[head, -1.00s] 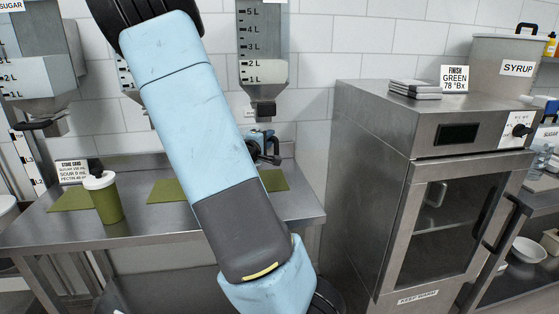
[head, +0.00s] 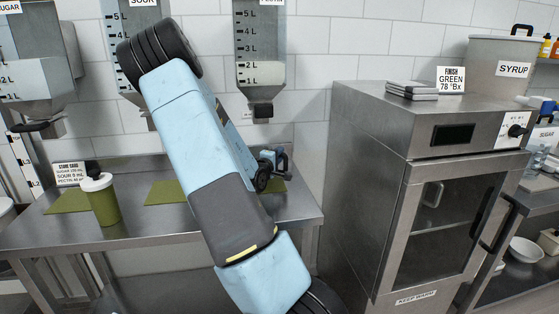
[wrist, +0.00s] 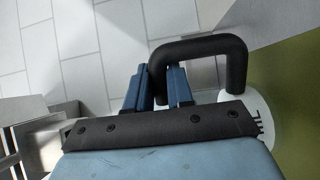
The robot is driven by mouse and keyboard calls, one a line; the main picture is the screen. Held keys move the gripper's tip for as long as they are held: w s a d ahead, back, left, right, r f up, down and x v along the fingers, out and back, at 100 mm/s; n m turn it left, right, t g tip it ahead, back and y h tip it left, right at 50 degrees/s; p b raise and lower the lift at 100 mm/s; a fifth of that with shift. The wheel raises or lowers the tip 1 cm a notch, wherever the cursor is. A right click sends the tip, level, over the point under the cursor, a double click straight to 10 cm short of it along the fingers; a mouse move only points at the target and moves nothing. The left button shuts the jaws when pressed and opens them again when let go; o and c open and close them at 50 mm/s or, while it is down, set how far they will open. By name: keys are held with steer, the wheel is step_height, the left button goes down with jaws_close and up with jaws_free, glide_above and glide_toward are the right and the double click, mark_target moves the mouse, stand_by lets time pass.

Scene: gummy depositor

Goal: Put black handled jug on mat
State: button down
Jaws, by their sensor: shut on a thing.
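My gripper (head: 274,160) is low over the counter behind my arm in the head view. In the wrist view my gripper (wrist: 158,84) is shut on the black handle (wrist: 205,48) of the jug. Part of the jug's white body (wrist: 232,108), with dark lettering, shows at right; the rest is hidden behind the gripper. In the head view my arm hides most of the jug. Green mat surface shows left of my arm (head: 166,191) and right of it (head: 279,186); the wrist view shows green (wrist: 290,100) beside the jug. Whether the jug touches it, I cannot tell.
A green bottle with a white lid (head: 104,203) stands at left by another green mat (head: 65,201) and a recipe card (head: 70,174). Measuring hoppers (head: 260,70) hang above the steel counter (head: 150,226). A steel warming cabinet (head: 372,180) stands at right.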

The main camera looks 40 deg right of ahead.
steer(key=shift+f, duration=0.95)
steer(key=c, duration=1)
jaws_free()
